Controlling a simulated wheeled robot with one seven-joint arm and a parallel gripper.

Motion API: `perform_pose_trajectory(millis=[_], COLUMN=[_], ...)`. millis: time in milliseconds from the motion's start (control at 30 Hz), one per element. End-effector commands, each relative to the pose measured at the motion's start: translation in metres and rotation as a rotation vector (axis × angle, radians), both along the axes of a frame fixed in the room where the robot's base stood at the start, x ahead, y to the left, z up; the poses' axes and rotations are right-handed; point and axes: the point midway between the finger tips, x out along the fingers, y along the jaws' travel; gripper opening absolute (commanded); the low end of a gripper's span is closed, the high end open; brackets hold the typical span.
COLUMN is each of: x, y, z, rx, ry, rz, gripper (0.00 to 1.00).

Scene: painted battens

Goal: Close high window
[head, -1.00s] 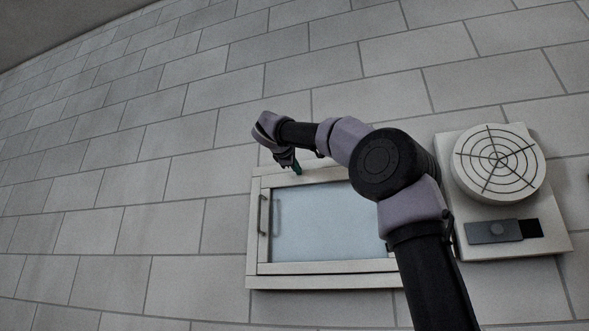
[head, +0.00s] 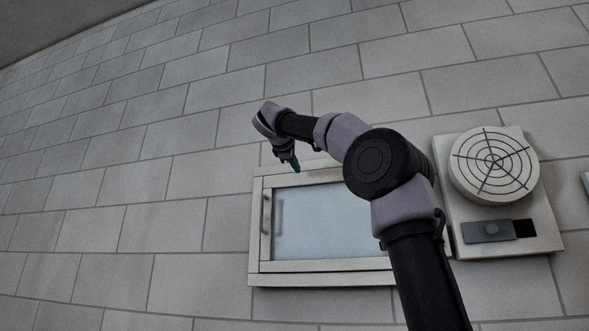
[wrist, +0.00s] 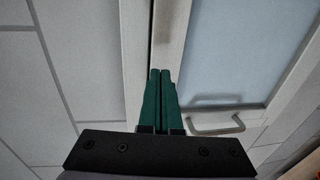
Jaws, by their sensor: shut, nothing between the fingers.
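The high window (head: 322,267) is a pale framed pane set in the block wall, low centre in the head view, partly hidden behind my arm. Its grey handle (head: 265,212) is on the left side of the sash; it also shows in the wrist view (wrist: 216,127). My gripper (head: 296,169), with green fingers, is at the window's upper left edge in the head view. In the wrist view the fingers (wrist: 160,73) are together and empty, over the strip between outer frame and sash. A narrow dark gap runs there. I cannot tell whether they touch the frame.
A white box with a round grille (head: 493,165) and a dark slider panel (head: 492,231) is on the wall right of the window. The wall (head: 130,215) left of the window is bare.

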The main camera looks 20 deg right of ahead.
Motion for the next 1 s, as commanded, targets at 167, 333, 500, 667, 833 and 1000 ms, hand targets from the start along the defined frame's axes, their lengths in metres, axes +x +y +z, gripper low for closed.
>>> perform_pose_trajectory(millis=[167, 333, 500, 667, 833, 1000], x=[-0.025, -0.052, -0.074, -0.086, -0.088, -0.088], y=[0.015, 0.033, 0.048, 0.055, 0.056, 0.057], z=[0.002, 0.002, 0.002, 0.003, 0.002, -0.003], rx=[-0.001, -0.002, 0.000, -0.001, 0.000, 0.007], ry=[-0.004, -0.005, -0.005, -0.005, -0.005, 0.000], rz=[0.001, 0.002, 0.002, 0.000, 0.000, 0.003], gripper=[0.00, 0.00, 0.00, 0.00, 0.00, 0.00])
